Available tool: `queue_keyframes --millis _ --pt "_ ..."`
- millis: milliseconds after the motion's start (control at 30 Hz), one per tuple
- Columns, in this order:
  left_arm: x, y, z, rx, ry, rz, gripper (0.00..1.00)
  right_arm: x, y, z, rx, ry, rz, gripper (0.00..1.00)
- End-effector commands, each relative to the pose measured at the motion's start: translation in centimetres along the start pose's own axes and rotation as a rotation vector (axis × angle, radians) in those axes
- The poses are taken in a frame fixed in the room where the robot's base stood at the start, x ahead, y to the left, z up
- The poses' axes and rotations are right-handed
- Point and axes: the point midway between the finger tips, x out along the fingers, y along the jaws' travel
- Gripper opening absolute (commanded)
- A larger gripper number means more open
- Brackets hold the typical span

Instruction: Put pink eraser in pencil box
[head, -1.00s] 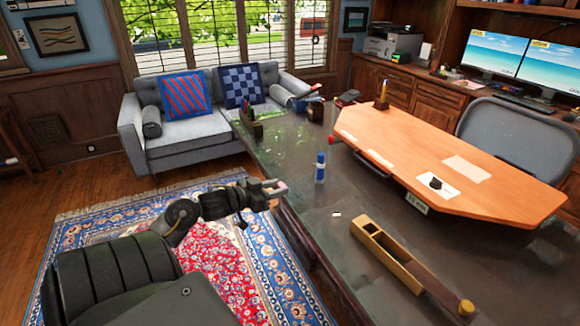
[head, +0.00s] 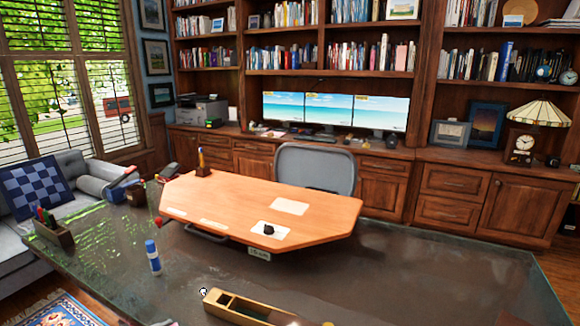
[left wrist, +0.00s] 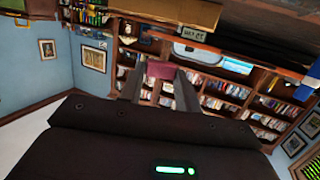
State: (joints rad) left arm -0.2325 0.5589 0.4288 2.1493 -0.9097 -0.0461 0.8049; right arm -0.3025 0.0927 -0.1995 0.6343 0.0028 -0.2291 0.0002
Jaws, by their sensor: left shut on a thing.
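The pencil box (head: 213,296) is a long wooden box on the dark desk, at the bottom edge of the head view. Its top is partly open at the left end, and its near part is cut off by the frame. In the left wrist view my left gripper (left wrist: 159,75) is shut on the pink eraser (left wrist: 160,69), held between the fingertips. A light wooden block at the top of that view looks like the pencil box (left wrist: 180,11); the eraser appears apart from it. My right gripper is in neither view.
A blue-and-white glue stick (head: 153,258) stands on the glass desk (head: 400,275). A small white piece (head: 203,291) lies by the box. A raised orange wood top (head: 240,205) is behind, and a pen holder (head: 55,232) is at left. The desk's right side is clear.

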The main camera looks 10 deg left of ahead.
Motion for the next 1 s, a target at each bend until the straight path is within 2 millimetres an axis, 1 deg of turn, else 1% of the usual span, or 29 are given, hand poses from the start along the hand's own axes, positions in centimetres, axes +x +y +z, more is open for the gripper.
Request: queue_keyframes --millis 33,100,133,200,300,433,567,867,1000 --pt "1.2 2.2 -0.8 0.02 0.006 0.07 0.12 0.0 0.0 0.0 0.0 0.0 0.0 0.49" --pt "2.5 5.0 -1.5 0.038 0.005 0.159 0.12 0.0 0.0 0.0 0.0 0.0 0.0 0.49" --pt "2.9 6.0 -1.8 0.045 0.005 0.193 0.12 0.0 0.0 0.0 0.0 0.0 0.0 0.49" --pt "3.8 7.9 -2.6 0.058 0.004 0.257 0.12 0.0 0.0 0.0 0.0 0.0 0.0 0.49" --pt "4.7 9.3 -3.7 0.068 0.002 0.307 0.12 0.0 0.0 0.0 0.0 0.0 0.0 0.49" --pt "5.3 9.4 -4.8 0.069 0.0 0.318 0.12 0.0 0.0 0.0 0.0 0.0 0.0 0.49" --pt "5.5 9.3 -5.3 0.066 -0.001 0.319 0.12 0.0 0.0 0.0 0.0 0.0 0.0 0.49" --pt "5.5 9.2 -5.3 0.064 -0.001 0.317 0.12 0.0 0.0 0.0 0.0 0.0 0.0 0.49" --pt "5.3 9.4 -4.7 0.062 -0.002 0.315 0.12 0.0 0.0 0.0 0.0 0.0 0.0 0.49"
